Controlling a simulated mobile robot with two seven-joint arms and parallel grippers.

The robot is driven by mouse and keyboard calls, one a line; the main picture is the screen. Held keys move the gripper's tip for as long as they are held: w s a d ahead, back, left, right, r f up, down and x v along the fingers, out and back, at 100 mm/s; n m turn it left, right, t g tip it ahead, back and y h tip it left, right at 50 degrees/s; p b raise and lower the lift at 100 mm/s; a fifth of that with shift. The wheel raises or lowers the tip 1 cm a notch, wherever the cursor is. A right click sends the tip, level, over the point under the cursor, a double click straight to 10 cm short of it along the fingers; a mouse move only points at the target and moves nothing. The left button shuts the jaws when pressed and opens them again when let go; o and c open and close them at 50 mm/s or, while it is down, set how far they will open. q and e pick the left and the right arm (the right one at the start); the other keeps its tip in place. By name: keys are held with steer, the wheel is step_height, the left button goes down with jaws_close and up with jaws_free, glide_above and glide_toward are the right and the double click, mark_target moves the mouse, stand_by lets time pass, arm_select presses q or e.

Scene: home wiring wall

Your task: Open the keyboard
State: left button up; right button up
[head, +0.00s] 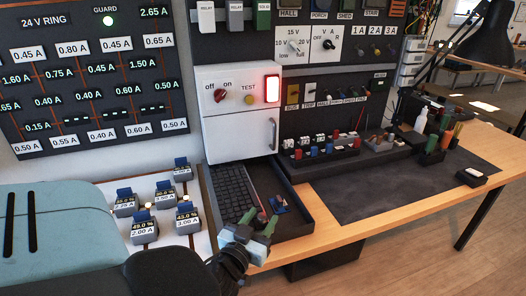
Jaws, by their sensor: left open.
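The keyboard (232,190) is dark and long. It lies in the left part of a black open tray (305,213) on the wooden bench. A small dark blue item (280,204) lies in the tray to the right of it. My left gripper (259,217) is at the tray's near edge, by the near end of the keyboard. Its green-tipped fingers are apart, with nothing clearly held between them. I cannot tell whether it touches the keyboard or tray. The gripper hides part of the tray's near edge. My right gripper is not in view.
A white box (240,132) with an off/on knob, lit red lamp and handle stands behind the tray. Several small meters (163,195) stand on a white board to the left. Terminal blocks (325,147) line the back. The dark mat (400,187) is mostly clear.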

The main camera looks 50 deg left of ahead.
arm_select(q)
steer(key=b+v, duration=0.1)
steer(key=v, duration=0.4)
steer(key=shift+s+f, duration=0.1)
steer(key=shift+s, duration=0.1)
steer(key=shift+s+d, duration=0.25)
steer(key=shift+s, duration=0.2)
